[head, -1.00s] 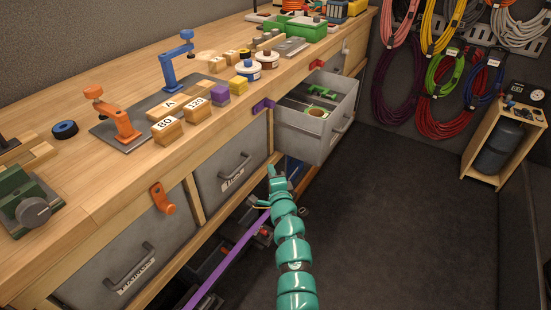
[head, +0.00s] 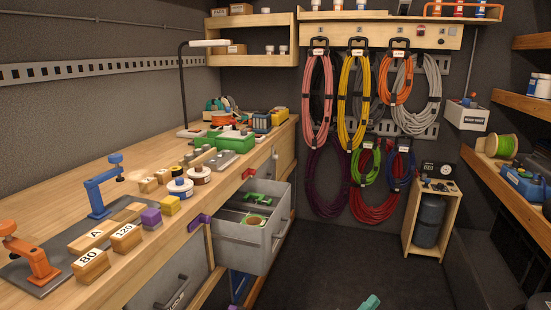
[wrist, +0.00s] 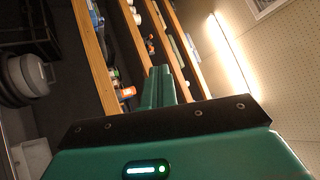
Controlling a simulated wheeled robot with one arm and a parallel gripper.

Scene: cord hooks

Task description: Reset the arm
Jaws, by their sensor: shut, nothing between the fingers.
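My gripper (wrist: 157,86) shows in the wrist view with its two green fingers together and nothing between them. The wrist view is tilted and looks across shelves towards a lit ceiling strip; the fingers appear clear of the shelves. In the head view only a small teal piece of my arm (head: 370,302) shows at the bottom edge, and the rest is out of view. Coiled cords hang on the back wall: a pink cord (head: 306,105), a yellow cord (head: 343,100) and an orange cord (head: 386,88) above, with green, blue, red and purple ones lower.
A grey drawer (head: 240,250) stands open from the workbench (head: 190,222), with green items inside. Blocks, spools and clamps stand on the bench. A small wooden cabinet (head: 408,218) holds a dark cylinder. Shelves (head: 518,188) line the right side. The dark floor between is clear.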

